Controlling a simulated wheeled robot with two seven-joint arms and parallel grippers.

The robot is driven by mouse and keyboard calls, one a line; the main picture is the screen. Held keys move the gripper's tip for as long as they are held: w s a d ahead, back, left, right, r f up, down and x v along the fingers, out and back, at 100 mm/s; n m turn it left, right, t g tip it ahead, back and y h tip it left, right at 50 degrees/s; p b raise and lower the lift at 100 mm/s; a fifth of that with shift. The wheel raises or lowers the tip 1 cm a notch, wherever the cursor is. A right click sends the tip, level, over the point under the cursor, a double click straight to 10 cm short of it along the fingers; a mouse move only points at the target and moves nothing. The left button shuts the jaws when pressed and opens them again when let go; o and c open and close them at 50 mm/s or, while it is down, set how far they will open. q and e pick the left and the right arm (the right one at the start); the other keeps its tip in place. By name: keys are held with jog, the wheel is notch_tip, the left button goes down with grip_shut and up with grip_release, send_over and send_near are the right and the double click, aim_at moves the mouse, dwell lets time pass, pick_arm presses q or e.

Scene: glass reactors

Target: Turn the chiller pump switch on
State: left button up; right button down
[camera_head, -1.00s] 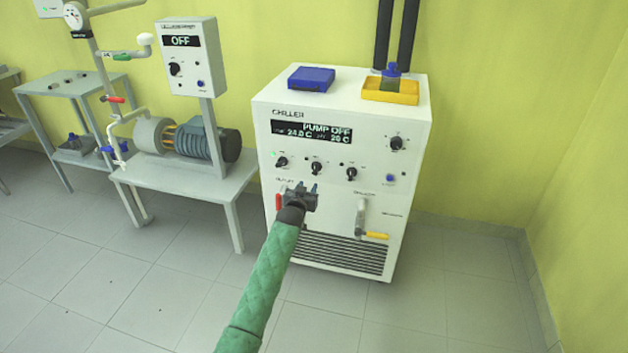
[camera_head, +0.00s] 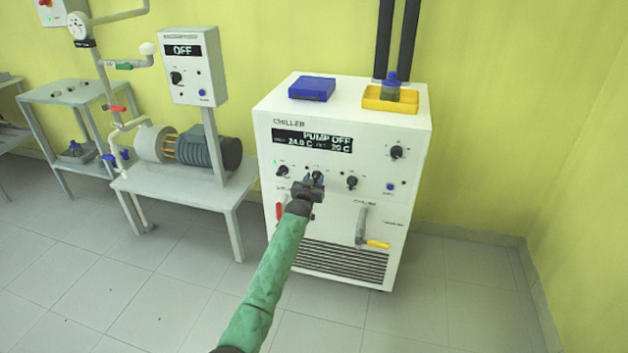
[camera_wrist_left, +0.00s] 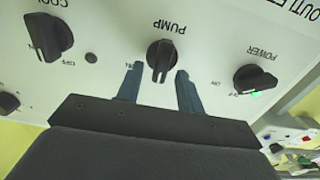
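The white chiller (camera_head: 343,170) stands against the wall, and its display (camera_head: 312,141) reads PUMP OFF. The pump switch (camera_wrist_left: 161,55), a black rotary knob, shows in the left wrist view under an upside-down PUMP label. Its bar points roughly straight up and down in that view. In the head view the knob (camera_head: 317,174) is partly behind my gripper. My left gripper (camera_head: 312,180) is open in front of it. In the left wrist view its two fingers (camera_wrist_left: 157,88) stand on either side of the knob's lower end, with gaps. My right gripper is not in view.
The power knob (camera_wrist_left: 254,79) and the cool knob (camera_wrist_left: 47,36) flank the pump knob. Below on the chiller is a valve with a yellow handle (camera_head: 378,244). A blue box (camera_head: 312,88) and a yellow tray (camera_head: 390,100) lie on top. A pump table (camera_head: 185,188) stands left.

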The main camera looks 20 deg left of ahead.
pick_arm(q)
jog(key=shift+w, duration=0.1)
jog(key=shift+c, duration=0.5)
grip_shut()
